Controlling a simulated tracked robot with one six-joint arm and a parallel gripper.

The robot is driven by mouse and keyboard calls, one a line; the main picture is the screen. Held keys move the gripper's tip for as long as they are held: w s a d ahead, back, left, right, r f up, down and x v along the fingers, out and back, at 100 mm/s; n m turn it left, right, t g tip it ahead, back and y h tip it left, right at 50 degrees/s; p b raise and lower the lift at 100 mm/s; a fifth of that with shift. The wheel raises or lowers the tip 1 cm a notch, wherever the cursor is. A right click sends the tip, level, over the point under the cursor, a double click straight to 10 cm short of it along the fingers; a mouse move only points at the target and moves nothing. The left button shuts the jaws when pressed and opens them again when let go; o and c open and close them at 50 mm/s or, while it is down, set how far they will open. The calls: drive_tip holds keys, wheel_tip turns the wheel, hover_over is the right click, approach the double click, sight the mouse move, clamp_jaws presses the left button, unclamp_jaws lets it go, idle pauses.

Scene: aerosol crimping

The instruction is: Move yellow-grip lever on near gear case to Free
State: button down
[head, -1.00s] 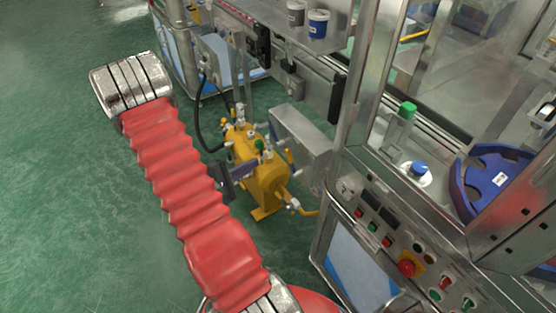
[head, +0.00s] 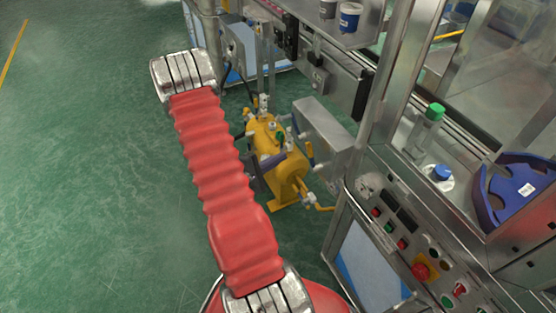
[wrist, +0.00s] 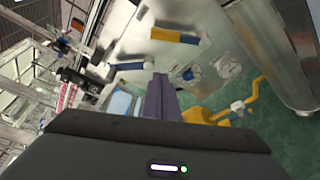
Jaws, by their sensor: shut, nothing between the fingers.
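In the wrist view a thick yellow grip with a blue end (wrist: 174,35) lies across the upper middle, in front of a grey metal face. It may be the yellow-grip lever; its pivot and any Free marking cannot be made out. A second, pale handle with a blue end (wrist: 131,65) lies to its lower left. My gripper's purple fingers (wrist: 162,82) are shut and empty, pointing up toward the grey face, apart from the yellow grip in the picture.
A yellow pipe with a valve (wrist: 238,106) is right of the fingers in the wrist view. In the head view a grey box (head: 322,124) stands behind the yellow body, and a button panel (head: 410,250) is at the right. Green floor (head: 90,180) is clear at left.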

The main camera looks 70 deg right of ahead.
drive_tip(key=s+d, duration=0.4)
drive_tip(key=s, duration=0.2)
drive_tip(key=shift+d+r, duration=0.35)
drive_tip(key=shift+d, duration=0.05)
idle(0.3)
drive_tip(key=shift+w, duration=0.1)
drive_tip(key=shift+a+r, duration=0.1)
idle(0.3)
